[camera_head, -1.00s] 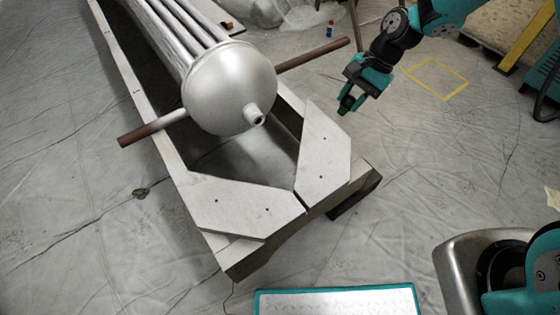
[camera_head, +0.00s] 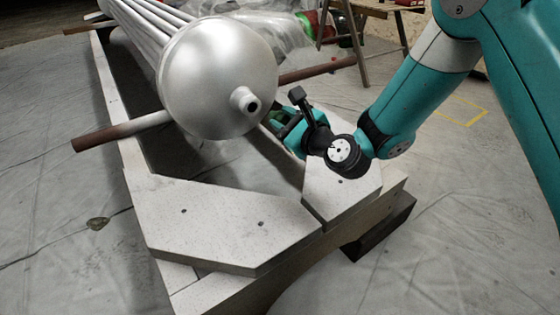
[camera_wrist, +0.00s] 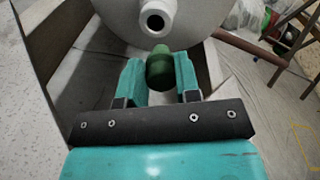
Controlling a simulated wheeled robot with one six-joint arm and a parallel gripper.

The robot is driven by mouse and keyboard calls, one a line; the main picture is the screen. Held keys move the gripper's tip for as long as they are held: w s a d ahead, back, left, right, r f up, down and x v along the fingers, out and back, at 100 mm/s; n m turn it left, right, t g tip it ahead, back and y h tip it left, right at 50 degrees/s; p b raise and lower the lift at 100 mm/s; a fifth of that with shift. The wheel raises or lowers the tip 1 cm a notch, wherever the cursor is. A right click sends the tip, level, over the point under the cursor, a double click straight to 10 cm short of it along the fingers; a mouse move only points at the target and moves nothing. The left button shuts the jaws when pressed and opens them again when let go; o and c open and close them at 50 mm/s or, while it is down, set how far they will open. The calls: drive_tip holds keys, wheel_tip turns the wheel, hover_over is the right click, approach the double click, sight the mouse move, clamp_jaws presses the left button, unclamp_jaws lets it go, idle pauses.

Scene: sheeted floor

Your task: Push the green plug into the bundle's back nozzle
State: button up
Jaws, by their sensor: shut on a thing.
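The bundle (camera_head: 212,75) is a silver tube bundle with a domed end. Its back nozzle (camera_head: 246,102) is a short open pipe stub on the dome, and it also shows at the top of the wrist view (camera_wrist: 156,18). My gripper (camera_head: 277,122) is right of the dome and a little below the nozzle in the head view. In the wrist view my gripper (camera_wrist: 160,75) is shut on the green plug (camera_wrist: 160,68), held between its two teal fingers. The plug appears just below the nozzle there, apart from its dark opening. In the head view the plug is hidden or too small to tell.
The bundle lies over a pale frame with angled end plates (camera_head: 215,225). Reddish-brown bars stick out on both sides, the right one (camera_head: 318,70) behind my gripper. A wooden trestle (camera_head: 355,35) stands at the back.

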drive_tip(key=f+b, duration=0.1)
drive_tip(key=a+f+t+b, duration=0.1)
drive_tip(key=shift+f+b, duration=0.3)
drive_tip(key=shift+r, duration=0.15)
drive_tip(key=p+x, duration=0.1)
drive_tip(key=p, duration=0.3)
drive_tip(key=p+x, duration=0.2)
drive_tip(key=p, duration=0.2)
drive_tip(key=p+x, duration=0.2)
drive_tip(key=p, duration=0.2)
drive_tip(key=shift+w+a+r, duration=0.1)
drive_tip(key=shift+a+r, duration=0.15)
drive_tip(key=shift+r, duration=0.1)
drive_tip(key=shift+p+x, duration=1.15)
drive_tip(key=shift+p, duration=2.35)
drive_tip(key=shift+w+a+p, duration=0.25)
drive_tip(key=shift+w+p, duration=0.1)
drive_tip(key=shift+p, duration=0.15)
